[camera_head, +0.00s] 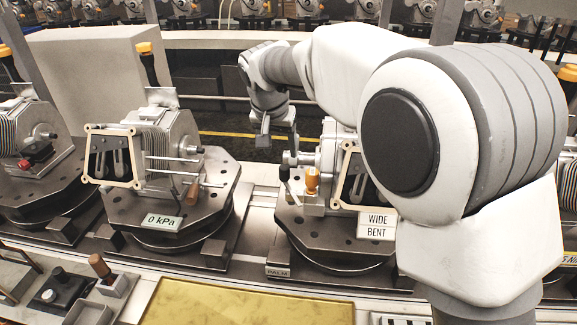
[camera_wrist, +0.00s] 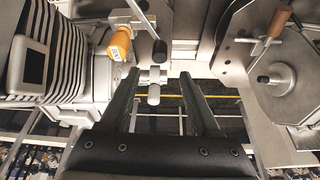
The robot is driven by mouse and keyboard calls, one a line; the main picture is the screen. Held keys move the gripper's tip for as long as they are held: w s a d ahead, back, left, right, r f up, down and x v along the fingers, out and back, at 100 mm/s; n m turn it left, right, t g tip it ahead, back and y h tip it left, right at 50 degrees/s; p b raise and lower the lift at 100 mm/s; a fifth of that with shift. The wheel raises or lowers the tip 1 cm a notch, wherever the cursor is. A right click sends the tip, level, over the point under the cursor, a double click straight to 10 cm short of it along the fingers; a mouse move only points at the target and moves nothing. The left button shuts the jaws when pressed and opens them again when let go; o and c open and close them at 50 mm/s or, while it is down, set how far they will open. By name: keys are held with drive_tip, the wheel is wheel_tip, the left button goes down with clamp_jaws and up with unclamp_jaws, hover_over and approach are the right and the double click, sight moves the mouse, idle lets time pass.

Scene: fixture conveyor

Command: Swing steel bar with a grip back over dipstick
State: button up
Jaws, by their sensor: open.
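The dipstick (camera_head: 311,180) has an orange cap and stands upright at the left front of the right-hand housing. Its labelled cap also shows in the wrist view (camera_wrist: 120,42). The steel bar with a black grip (camera_head: 286,178) stands just left of the dipstick, apart from the cap. In the wrist view its dark grip (camera_wrist: 160,50) lies to the right of the cap and past my fingertips. My gripper (camera_head: 279,144) is open above and behind the bar. In the wrist view, nothing is held between its fingers (camera_wrist: 160,76).
A silver cross-shaped fitting (camera_wrist: 153,86) shows between my fingers in the wrist view, close to the housing. A second unit (camera_head: 165,150) with a wooden-handled bar (camera_head: 193,189) stands to the left. A gap separates the two round fixtures.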

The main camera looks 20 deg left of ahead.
sight(284, 167)
drive_tip(key=x, duration=0.9)
drive_tip(key=shift+w+d+f, duration=0.1)
drive_tip(key=shift+w+f, duration=0.05)
drive_tip(key=shift+f, duration=0.25)
clamp_jaws()
